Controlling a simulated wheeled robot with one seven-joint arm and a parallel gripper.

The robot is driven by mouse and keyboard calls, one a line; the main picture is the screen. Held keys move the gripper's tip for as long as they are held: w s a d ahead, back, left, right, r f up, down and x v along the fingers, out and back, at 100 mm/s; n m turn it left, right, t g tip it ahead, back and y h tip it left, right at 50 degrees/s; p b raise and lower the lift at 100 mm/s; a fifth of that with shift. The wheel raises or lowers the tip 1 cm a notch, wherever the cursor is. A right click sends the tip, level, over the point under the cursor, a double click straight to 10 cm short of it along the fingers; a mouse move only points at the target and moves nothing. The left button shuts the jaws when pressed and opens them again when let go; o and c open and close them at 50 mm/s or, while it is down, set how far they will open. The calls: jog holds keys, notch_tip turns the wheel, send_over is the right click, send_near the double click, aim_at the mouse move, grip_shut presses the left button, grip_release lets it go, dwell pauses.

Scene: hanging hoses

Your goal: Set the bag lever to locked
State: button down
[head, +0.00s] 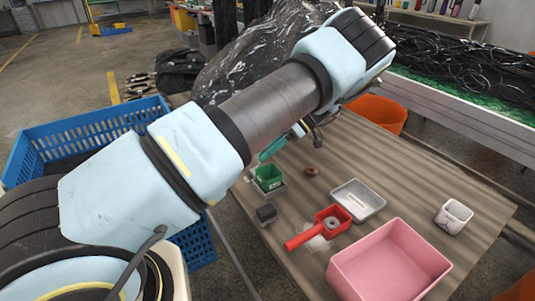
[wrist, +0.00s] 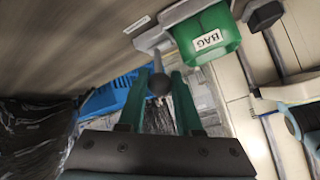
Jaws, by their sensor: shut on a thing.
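The bag lever's green housing (wrist: 207,38) carries a white label reading BAG in the wrist view. It also shows in the head view as a small green box (head: 268,178) on a grey base near the table's left edge. The lever (wrist: 158,82) is a grey stem with a dark round knob. My gripper (wrist: 161,78) has its two teal fingers on either side of the knob and is shut on it. In the head view my gripper (head: 272,148) reaches down just behind the green box. The lever is not discernible there. I cannot read a locked mark.
A red box with a red handle (head: 300,239), a grey tray (head: 372,205), a pink bin (head: 395,258) and a white container (head: 453,217) stand on the wooden table. A dark block (head: 266,214) and a brown ring (head: 311,171) are near the green box. A blue crate (head: 85,125) is at left.

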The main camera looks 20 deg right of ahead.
jog(key=c, duration=0.6)
grip_release()
jog(key=shift+d, duration=0.15)
jog(key=shift+b+v, duration=1.7)
jog(key=shift+v, duration=3.55)
